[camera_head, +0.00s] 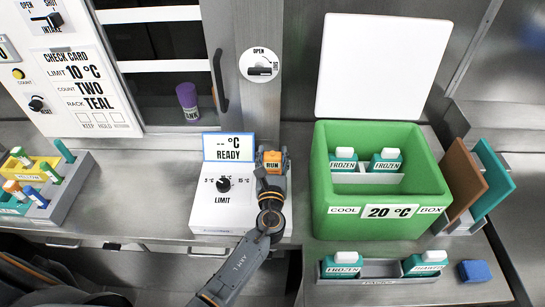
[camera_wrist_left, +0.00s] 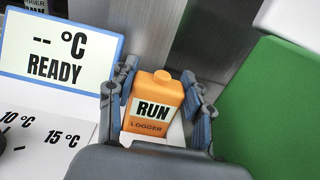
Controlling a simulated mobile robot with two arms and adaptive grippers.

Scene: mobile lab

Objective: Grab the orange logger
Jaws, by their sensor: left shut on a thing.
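The orange logger (camera_head: 272,160) is a small orange block with a white RUN label, at the right side of the white LIMIT device. In the left wrist view the logger (camera_wrist_left: 154,107) stands between the fingers, with RUN and LOGGER readable. My left gripper (camera_head: 271,168) is shut on it, one finger on each side. The same gripper (camera_wrist_left: 158,108) fills the lower middle of the wrist view. The logger's lower part is hidden by the gripper. My right gripper is not in view.
The white device (camera_head: 210,205) with a LIMIT dial and READY sign (camera_head: 229,147) is just left of the gripper. A green cool box (camera_head: 325,190) with its lid up stands close on the right. A rack (camera_head: 70,190) of coloured tubes is at the left.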

